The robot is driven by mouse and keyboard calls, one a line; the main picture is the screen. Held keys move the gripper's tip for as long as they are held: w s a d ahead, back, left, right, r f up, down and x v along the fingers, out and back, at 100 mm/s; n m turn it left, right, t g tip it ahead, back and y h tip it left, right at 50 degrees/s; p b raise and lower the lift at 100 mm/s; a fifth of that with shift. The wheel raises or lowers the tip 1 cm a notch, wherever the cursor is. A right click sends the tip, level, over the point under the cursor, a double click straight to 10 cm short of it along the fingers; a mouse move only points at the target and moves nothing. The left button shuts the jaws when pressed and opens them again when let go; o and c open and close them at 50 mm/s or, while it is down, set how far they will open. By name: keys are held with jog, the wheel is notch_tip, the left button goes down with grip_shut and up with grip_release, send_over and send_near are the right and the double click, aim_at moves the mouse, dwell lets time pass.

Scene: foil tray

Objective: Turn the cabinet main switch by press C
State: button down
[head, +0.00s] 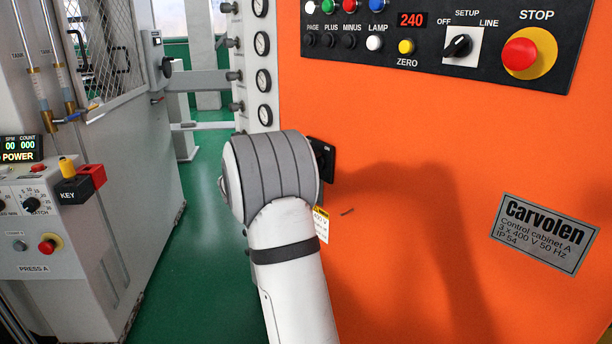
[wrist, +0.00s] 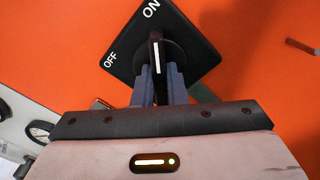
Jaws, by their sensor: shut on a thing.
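The main switch is a black square plate (wrist: 200,55) on an orange cabinet face (head: 420,170). In the wrist view the plate is marked ON and OFF. Its black handle (wrist: 157,52) carries a white line that points up in that picture, roughly toward ON. My gripper (wrist: 158,82) is shut on the handle, with one grey-blue finger on each side. In the head view only the right part of the switch plate (head: 325,158) shows; my wrist covers the rest and hides my gripper.
A nameplate (head: 545,233) reads Carvolen, Control cabinet A. A black panel (head: 430,78) with buttons, a selector and a red stop button (head: 520,54) is above. A column of gauges (head: 264,80) lines the cabinet's left edge. A grey machine (head: 110,190) marked PRESS A stands left across green floor.

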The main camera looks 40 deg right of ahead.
jog(key=shift+s+m+b, duration=0.15)
jog(key=shift+m+b, duration=0.15)
jog(key=shift+m, duration=0.1)
jog(key=shift+f, duration=0.1)
jog(key=c, duration=1.5)
grip_release()
jog(key=shift+o, duration=0.2)
jog(key=a, duration=0.7)
jog(key=shift+s+a, duration=0.15)
jog(key=shift+a, duration=0.25)
